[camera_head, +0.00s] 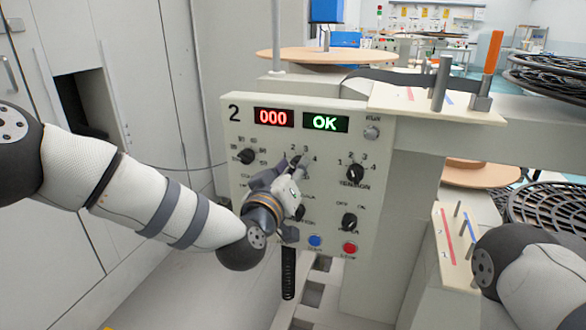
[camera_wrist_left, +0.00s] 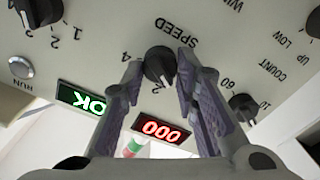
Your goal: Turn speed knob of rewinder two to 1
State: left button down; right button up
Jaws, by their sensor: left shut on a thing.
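The panel of rewinder two (camera_head: 238,180) faces me, with a "2" at its top left, a red "000" display (camera_head: 273,118) and a green "OK" display (camera_head: 325,122). The black speed knob (camera_wrist_left: 160,65) shows upside down in the left wrist view, under the "SPEED" label. My left gripper (camera_wrist_left: 161,62) is shut on this knob, one finger on each side. In the head view my left gripper (camera_head: 287,175) covers much of the knob and its label. I cannot read the knob's exact setting. My right gripper is out of view.
Other knobs sit close by: the tension knob (camera_head: 355,174), an upper left knob (camera_head: 246,156) and a lower right knob (camera_head: 349,221). Below are a blue button (camera_head: 315,241) and a red button (camera_head: 350,248). Grey cabinets (camera_head: 130,90) stand at the left.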

pick_arm(q)
jog(key=shift+f+n, duration=0.1)
jog(key=shift+n, duration=0.8)
jog(key=c, duration=1.2)
grip_release()
jog(key=shift+c, duration=0.2)
jog(key=shift+s, duration=0.15)
